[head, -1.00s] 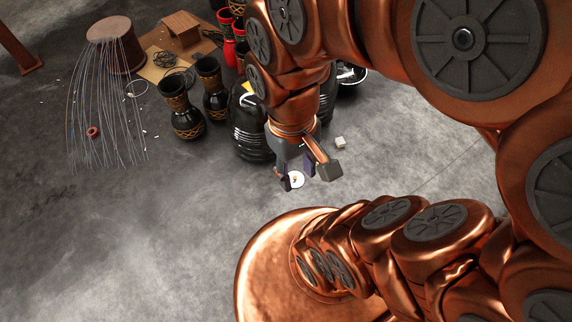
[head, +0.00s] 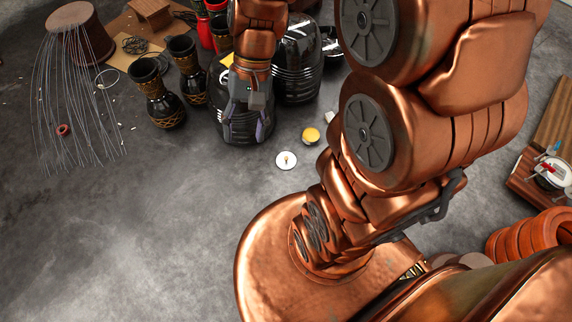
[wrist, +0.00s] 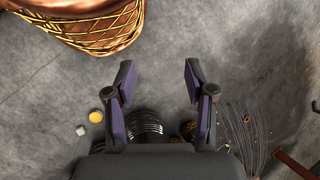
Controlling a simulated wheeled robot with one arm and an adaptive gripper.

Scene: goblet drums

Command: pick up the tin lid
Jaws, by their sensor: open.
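A small white disc (head: 287,161), which looks like the tin lid, lies flat on the grey floor with a small yellowish mark at its middle. Just behind it is a round tin (head: 311,136) with a yellow top; the tin also shows in the wrist view (wrist: 96,117). My gripper (head: 247,132) is up and left of the disc in the head view, in front of a black ribbed drum. In the wrist view my gripper (wrist: 159,70) is open, with only bare floor between its fingers. I cannot make out the disc there.
Black ribbed drums (head: 297,80) stand behind the tin. A pale block (head: 329,117) lies near it. Dark goblet drums (head: 157,95) and a wire-strung stool (head: 75,30) stand left. The floor at front left is clear.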

